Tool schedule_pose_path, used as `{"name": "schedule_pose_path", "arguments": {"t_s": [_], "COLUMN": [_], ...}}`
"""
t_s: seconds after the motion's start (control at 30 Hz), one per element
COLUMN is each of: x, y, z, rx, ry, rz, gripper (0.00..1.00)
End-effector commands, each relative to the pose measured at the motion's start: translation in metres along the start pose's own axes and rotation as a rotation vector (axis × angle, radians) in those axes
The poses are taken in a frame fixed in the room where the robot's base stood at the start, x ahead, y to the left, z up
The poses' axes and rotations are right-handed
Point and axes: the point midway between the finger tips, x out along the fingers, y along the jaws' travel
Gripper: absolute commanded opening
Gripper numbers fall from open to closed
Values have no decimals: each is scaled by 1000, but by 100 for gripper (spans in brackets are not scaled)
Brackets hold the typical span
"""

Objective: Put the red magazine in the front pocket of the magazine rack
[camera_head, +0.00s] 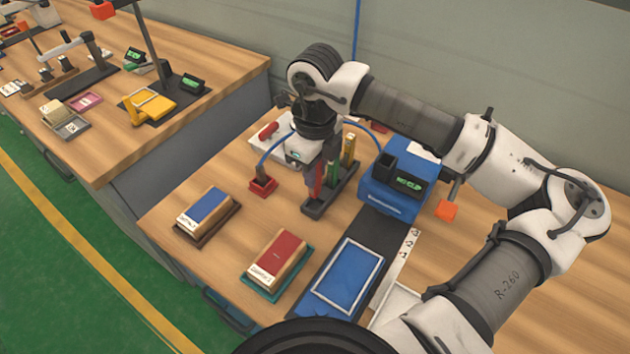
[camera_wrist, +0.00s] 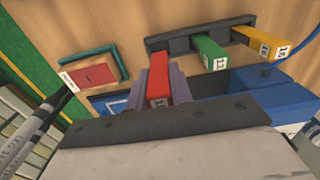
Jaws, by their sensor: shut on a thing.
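In the head view my gripper (camera_head: 312,178) points down over the front end of the dark magazine rack (camera_head: 318,207), and the red magazine (camera_head: 317,184) shows as a thin red strip. The rack also shows in the wrist view (camera_wrist: 180,45). The red magazine's lower end is at the rack's front pocket; I cannot tell how deep it sits. A green magazine (camera_wrist: 209,50) and a yellow magazine (camera_wrist: 265,44) stand upright in pockets behind it.
A blue machine (camera_head: 385,190) with a green display stands right of the rack. A red block on a teal tray (camera_head: 250,280), a blue block on a brown tray (camera_head: 195,240) and a blue panel (camera_head: 347,275) lie in front. A small red tray (camera_head: 262,187) is left of the rack.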

Motion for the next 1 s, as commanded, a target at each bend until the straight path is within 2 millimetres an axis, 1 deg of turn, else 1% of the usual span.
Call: {"name": "schedule_pose_path", "arguments": {"t_s": [0.07,0.3,0.37,0.8,0.83,1.0], "x": [5,38,43,50,50,49], "y": [0,1,0,0,0,0], "z": [0,0,0,0,0,0], "rx": [0,0,0,-1,-1,-1], "ry": [1,1,0,0,0,0], "rz": [1,3,1,-1,-1,0], "gripper": [0,0,0,0,23,43]}}
